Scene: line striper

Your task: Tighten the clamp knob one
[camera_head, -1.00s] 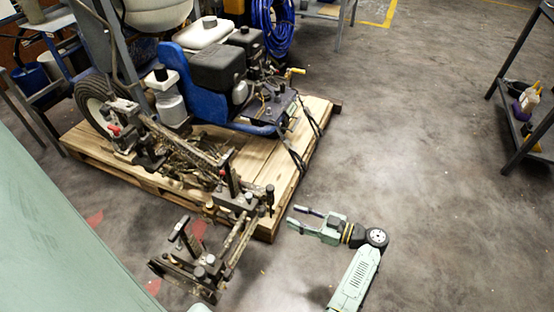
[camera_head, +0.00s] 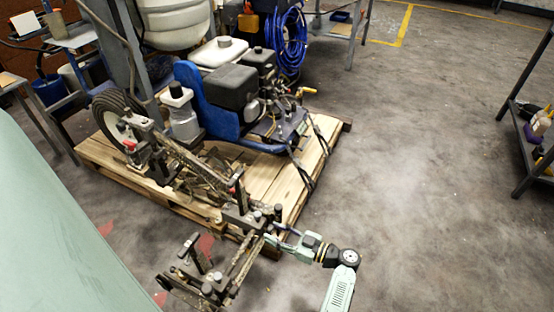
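The line striper's front bracket assembly (camera_head: 215,280) juts out past the pallet's front corner. It carries several dark knobs and handles. One upright black knob (camera_head: 278,211) stands at its right end, and another knob (camera_head: 207,289) is lower down at the front. I cannot tell which is clamp knob one. My gripper (camera_head: 272,232) comes in from the right, fingers pointing left. The two fingers look apart, with their tips at the bracket's right end, just below the upright knob. Whether they touch anything is too small to tell. The space between the tips is partly lost against the dark metal.
The striper's engine (camera_head: 233,85) and wheel (camera_head: 117,125) sit on a wooden pallet (camera_head: 318,165). Black cables hang over its right edge. A pale green surface (camera_head: 50,230) fills the lower left. A shelf with bottles (camera_head: 540,125) stands at the far right. The floor between is clear.

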